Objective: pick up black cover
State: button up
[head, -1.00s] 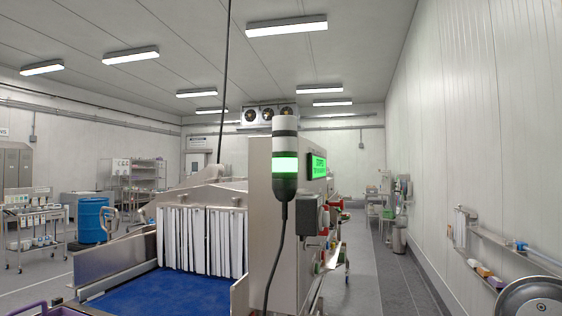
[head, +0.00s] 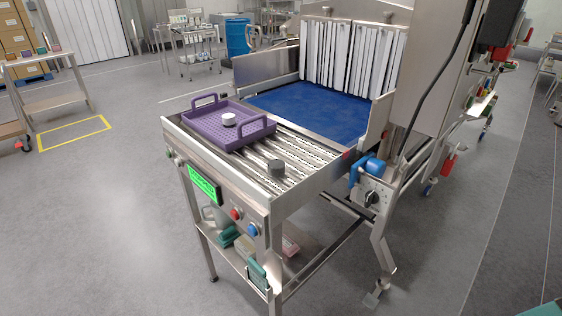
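A short dark grey cylinder (head: 276,168), the closest match to a black cover, stands on the roller section (head: 305,160) in front of the blue belt. It is to the right of the purple tray (head: 190,131) and apart from it. The tray has raised handles and holds a white round piece (head: 229,119). My gripper is not in view.
The metal side rail (head: 325,185) edges the rollers on the right. White strip curtains (head: 345,55) hang behind the blue belt (head: 315,105). A green display (head: 204,184) and buttons sit on the front panel. Grey floor (head: 90,230) is clear at left.

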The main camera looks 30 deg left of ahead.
aim_at(276, 167)
jog(key=u, duration=2.7)
jog(key=i, duration=1.7)
jog(key=z, duration=2.25)
